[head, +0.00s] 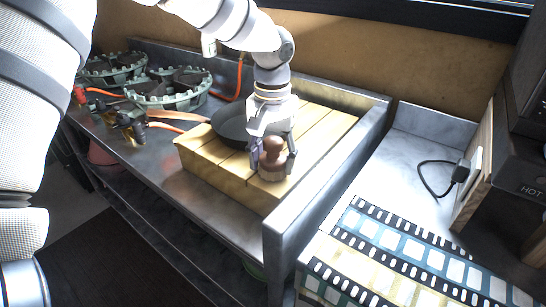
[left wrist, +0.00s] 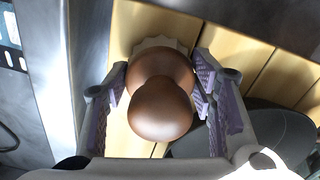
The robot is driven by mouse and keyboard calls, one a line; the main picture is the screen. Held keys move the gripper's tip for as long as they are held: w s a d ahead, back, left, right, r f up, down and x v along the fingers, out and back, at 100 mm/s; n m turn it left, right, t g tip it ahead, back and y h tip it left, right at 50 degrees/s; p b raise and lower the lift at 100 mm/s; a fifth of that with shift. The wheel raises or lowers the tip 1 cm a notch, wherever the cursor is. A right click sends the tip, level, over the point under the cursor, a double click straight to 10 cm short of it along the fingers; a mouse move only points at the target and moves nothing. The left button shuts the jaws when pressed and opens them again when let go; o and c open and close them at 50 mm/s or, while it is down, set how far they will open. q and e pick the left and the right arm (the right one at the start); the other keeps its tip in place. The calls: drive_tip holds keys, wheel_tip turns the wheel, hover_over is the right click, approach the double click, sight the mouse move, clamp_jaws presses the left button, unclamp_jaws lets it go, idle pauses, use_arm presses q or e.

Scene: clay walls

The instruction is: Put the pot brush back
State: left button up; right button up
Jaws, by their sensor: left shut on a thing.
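The pot brush (head: 272,158) has a round brown wooden knob handle and a paler base. It stands upright on or just over the pale wooden slatted block (head: 225,169), near its right front part; I cannot tell whether the base touches the wood. My left gripper (head: 271,160) comes down from above with its fingers on either side of the brush, shut on it. In the left wrist view the brown knob (left wrist: 161,95) sits between the purple-padded fingers, with light bristles partly showing behind it. My right gripper is not in view.
A dark pan (head: 232,124) lies on the block just left of my left gripper. Green gas burners (head: 168,90) with orange hoses stand farther left. A raised metal edge (head: 330,165) borders the block on the right. A patterned cloth (head: 400,262) lies beyond it.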

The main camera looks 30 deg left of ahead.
use_arm(q)
drive_tip(key=o, duration=1.1)
drive_tip(key=shift+f, duration=0.15)
wheel_tip(320, 180, up, 12)
drive_tip(key=shift+r, duration=0.2)
